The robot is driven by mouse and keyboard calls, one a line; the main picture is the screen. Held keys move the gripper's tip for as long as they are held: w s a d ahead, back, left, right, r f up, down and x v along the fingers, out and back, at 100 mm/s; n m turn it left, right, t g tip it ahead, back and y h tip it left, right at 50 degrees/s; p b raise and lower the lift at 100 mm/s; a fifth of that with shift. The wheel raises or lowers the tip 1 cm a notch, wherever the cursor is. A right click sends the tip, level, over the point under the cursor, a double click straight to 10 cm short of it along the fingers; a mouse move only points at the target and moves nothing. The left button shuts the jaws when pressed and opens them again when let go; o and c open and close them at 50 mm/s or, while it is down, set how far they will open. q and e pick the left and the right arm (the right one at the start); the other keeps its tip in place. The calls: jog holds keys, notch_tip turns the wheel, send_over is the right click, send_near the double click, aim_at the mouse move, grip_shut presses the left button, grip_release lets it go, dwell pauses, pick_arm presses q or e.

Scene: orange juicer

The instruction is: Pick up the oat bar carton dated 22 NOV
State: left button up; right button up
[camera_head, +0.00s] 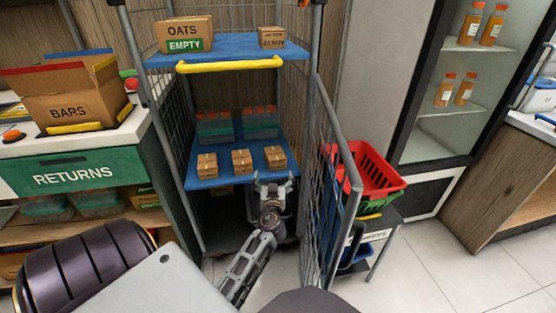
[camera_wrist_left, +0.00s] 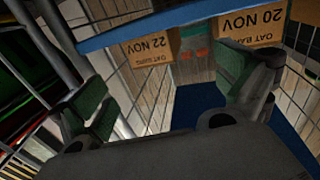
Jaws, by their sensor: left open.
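Three small brown cartons stand in a row on the middle blue shelf (camera_head: 222,180) of the cage trolley: a left one (camera_head: 207,164), a middle one (camera_head: 242,161) and a right one (camera_head: 276,159). Their labels are too small to read in the head view. The left wrist view looks upside down; it shows the oat bar carton dated 22 NOV (camera_wrist_left: 147,48) and another dated 20 NOV (camera_wrist_left: 255,24). The 22 NOV carton appears to be the right one. My left gripper (camera_head: 274,181) is open and empty, just in front of and below that carton, its fingers (camera_wrist_left: 168,95) spread.
The open mesh door (camera_head: 335,180) stands close right of my left arm. A top shelf (camera_head: 230,47) holds an OATS box (camera_head: 185,34) and a small carton (camera_head: 271,38). Red and green baskets (camera_head: 370,175) stand right. The returns counter (camera_head: 75,170) is left.

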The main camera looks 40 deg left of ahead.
aim_at(274, 164)
pick_arm(q)
jog(key=shift+x, duration=4.25)
pick_arm(e)
jog(key=shift+w+f, duration=0.1)
pick_arm(q)
jog(key=shift+w, duration=0.1)
jog(key=shift+x, duration=1.7)
jog(key=shift+w+a+b, duration=0.3)
jog(key=shift+w+a, duration=0.15)
jog(key=shift+w, duration=0.05)
jog(key=shift+w+a+r, duration=0.1)
jog(key=shift+w, duration=0.05)
pick_arm(e)
jog(key=shift+a+f, duration=0.2)
jog(key=shift+f, duration=0.55)
jog(key=shift+r, duration=0.25)
